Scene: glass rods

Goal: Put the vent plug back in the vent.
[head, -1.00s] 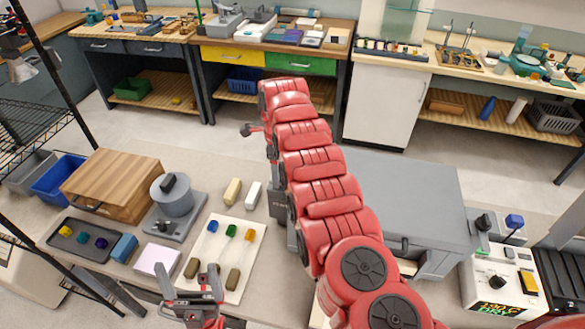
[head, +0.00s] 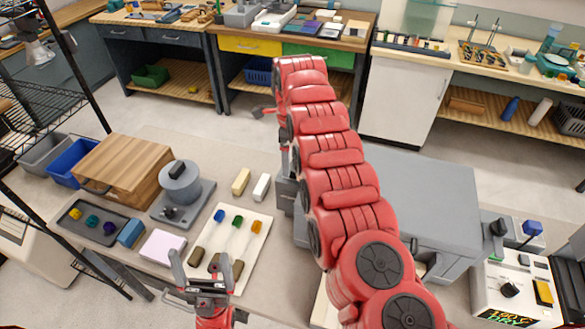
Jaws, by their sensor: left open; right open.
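My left gripper (head: 202,268) is at the bottom, its two fingers apart and pointing away from me over the near end of the white tray. It appears empty. My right arm reaches up across the middle. Its wrist (head: 284,120) shows beyond the left side of the large grey box (head: 430,190), and its fingertips are mostly hidden by the arm. I cannot tell which thing is the vent plug. A cream block (head: 241,182) and a white block (head: 261,187) lie left of the box. The vent is not identifiable; the arm hides part of the box.
The white tray (head: 262,222) holds rods with blue, green and orange ends and brown blocks. A grey pot (head: 180,182), wooden box (head: 125,168), dark tray (head: 70,232), blue block (head: 131,233) and pink pad (head: 162,246) stand left. A control unit (head: 510,290) is at right.

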